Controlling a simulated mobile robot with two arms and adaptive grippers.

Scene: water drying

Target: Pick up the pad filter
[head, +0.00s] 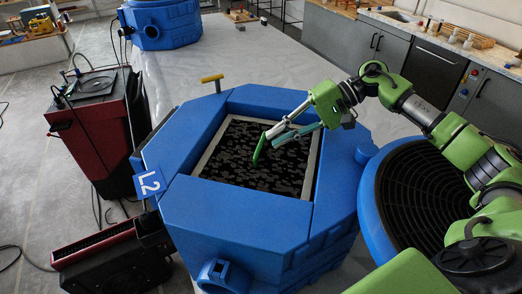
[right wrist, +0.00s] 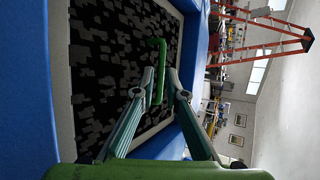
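The pad filter (head: 238,157) is a dark, speckled square panel with a pale frame. It lies inside the square opening of the blue eight-sided tub marked L2 (head: 230,215), and its surface also fills much of the right wrist view (right wrist: 95,110). A green handle (head: 259,152) stands up from it and shows between the fingers in the right wrist view (right wrist: 159,85). My right gripper (head: 271,139) is above the panel with its fingertips closed in on the handle from both sides. The panel looks seated in the tub. My left gripper is not in view.
A yellow T-handle (head: 212,80) stands at the tub's back edge. A blue round unit with a black grille (head: 425,195) is close on the right. A dark red machine (head: 95,125) stands left. A grey cabinet and counter (head: 400,50) are at the back right.

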